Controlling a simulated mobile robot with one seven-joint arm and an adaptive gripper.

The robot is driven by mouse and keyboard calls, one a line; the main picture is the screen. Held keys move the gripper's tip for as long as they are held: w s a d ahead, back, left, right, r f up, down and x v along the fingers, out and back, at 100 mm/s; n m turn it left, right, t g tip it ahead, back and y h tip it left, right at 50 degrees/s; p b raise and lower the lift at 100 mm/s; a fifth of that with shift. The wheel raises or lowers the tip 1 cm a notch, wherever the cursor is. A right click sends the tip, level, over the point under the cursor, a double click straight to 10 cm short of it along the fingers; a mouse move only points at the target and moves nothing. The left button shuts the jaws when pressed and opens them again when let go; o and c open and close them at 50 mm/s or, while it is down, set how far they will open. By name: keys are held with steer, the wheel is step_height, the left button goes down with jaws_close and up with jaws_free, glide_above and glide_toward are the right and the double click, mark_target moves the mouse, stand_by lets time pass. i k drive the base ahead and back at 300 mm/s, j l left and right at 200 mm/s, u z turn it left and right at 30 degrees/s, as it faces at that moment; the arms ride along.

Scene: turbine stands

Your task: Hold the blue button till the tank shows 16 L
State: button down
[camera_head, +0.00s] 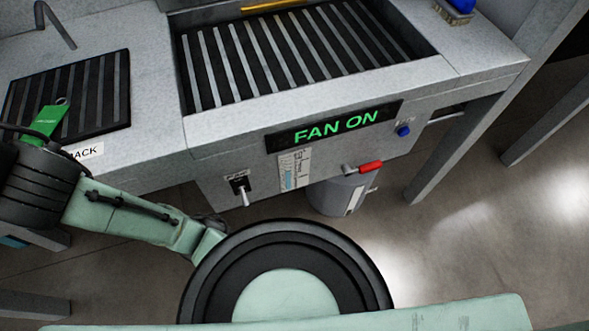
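A small blue button (404,131) sits on the front panel of the grey bench, to the right of the lit display. Nothing touches it in this view. A grey cylindrical tank (336,196) stands under the bench, partly hidden behind the panel. A narrow scale (294,170) with a blue lower part is on the panel below the display; its figures are too small to read. I cannot tell a litre value. My arm's links cross the lower left and bottom, but my gripper is not in view.
The display (336,127) reads "FAN ON". A toggle switch (241,188) and a red-handled lever (368,167) are on the panel. A green tag (46,121) is by the left grate, near a sign (87,151) partly reading "ACK". A bench leg (440,160) stands at right.

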mark_target(404, 132)
steer(key=z, duration=1.85)
steer(key=k+j, duration=0.1)
steer(key=k, duration=0.25)
steer(key=k+j, duration=0.1)
steer(key=k, duration=0.2)
